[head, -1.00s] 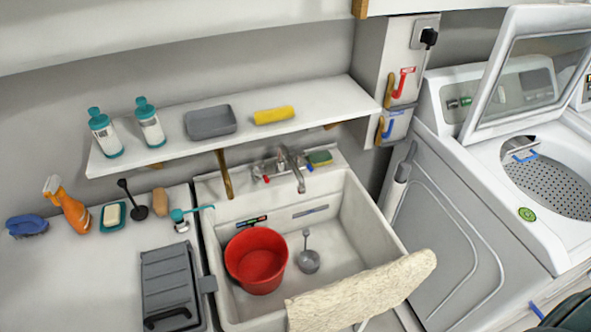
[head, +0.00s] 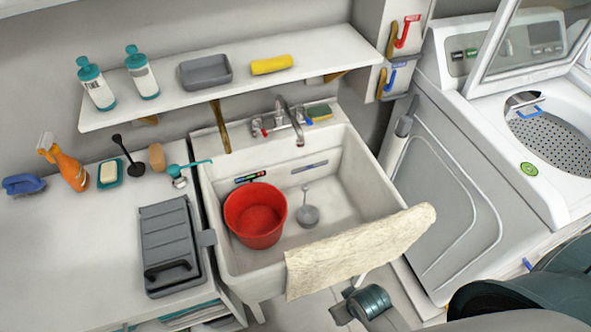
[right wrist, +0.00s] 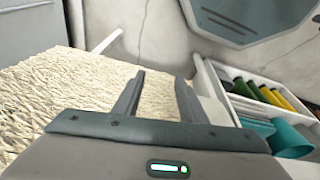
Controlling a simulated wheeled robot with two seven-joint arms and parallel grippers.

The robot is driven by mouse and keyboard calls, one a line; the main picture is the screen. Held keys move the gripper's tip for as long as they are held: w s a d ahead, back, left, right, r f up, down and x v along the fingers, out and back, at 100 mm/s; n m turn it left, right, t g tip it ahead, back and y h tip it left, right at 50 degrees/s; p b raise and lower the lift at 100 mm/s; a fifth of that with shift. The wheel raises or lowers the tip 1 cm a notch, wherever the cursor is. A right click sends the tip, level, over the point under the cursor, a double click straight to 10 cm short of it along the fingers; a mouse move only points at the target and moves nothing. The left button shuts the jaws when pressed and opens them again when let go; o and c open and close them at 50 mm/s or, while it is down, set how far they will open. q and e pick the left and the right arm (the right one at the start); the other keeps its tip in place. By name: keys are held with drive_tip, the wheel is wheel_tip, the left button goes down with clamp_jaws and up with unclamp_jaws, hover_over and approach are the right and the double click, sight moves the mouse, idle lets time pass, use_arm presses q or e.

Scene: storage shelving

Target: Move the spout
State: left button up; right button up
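The spout (head: 297,127) is a curved metal tube on the faucet at the back of the white sink (head: 226,257). It points forward over the basin. A handle with a red part (head: 257,127) and one with a blue part (head: 306,119) flank it. My right gripper shows in the right wrist view (right wrist: 160,76) with its two fingers apart and nothing between them. It is near the beige towel, well away from the spout. In the head view my right arm comes in at the lower right. The spout is not in the right wrist view. My left gripper is not in view.
A red bucket (head: 255,216) and a grey ladle (head: 308,214) are in the basin. The towel (head: 355,252) hangs over the front rim. A shelf (head: 205,92) runs above the faucet. A washing machine (head: 445,190) stands to the right. The right wrist view shows a white organizer (right wrist: 222,92).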

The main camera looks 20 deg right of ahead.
sight(293, 122)
drive_tip(key=w+r+v, duration=0.1)
drive_tip(key=w+v, duration=0.1)
drive_tip(key=v, duration=1.3)
drive_tip(key=w+r+t, duration=0.2)
drive_tip(key=w, duration=0.4)
drive_tip(key=w+r+t, duration=0.1)
drive_tip(key=w+r, duration=0.1)
drive_tip(key=w, duration=0.4)
drive_tip(key=w+r+t, duration=0.2)
drive_tip(key=w, duration=0.3)
drive_tip(key=shift+w+r+t+h+b, duration=0.3)
drive_tip(key=shift+w+b, duration=0.1)
drive_tip(key=w+r+t, duration=0.5)
drive_tip(key=w+r, duration=0.7)
drive_tip(key=w, duration=0.3)
drive_tip(key=shift+w+a, duration=0.2)
drive_tip(key=shift+w, duration=0.1)
drive_tip(key=p+x, duration=0.3)
drive_tip(key=x, duration=1.4)
drive_tip(key=shift+w, duration=0.15)
clamp_jaws()
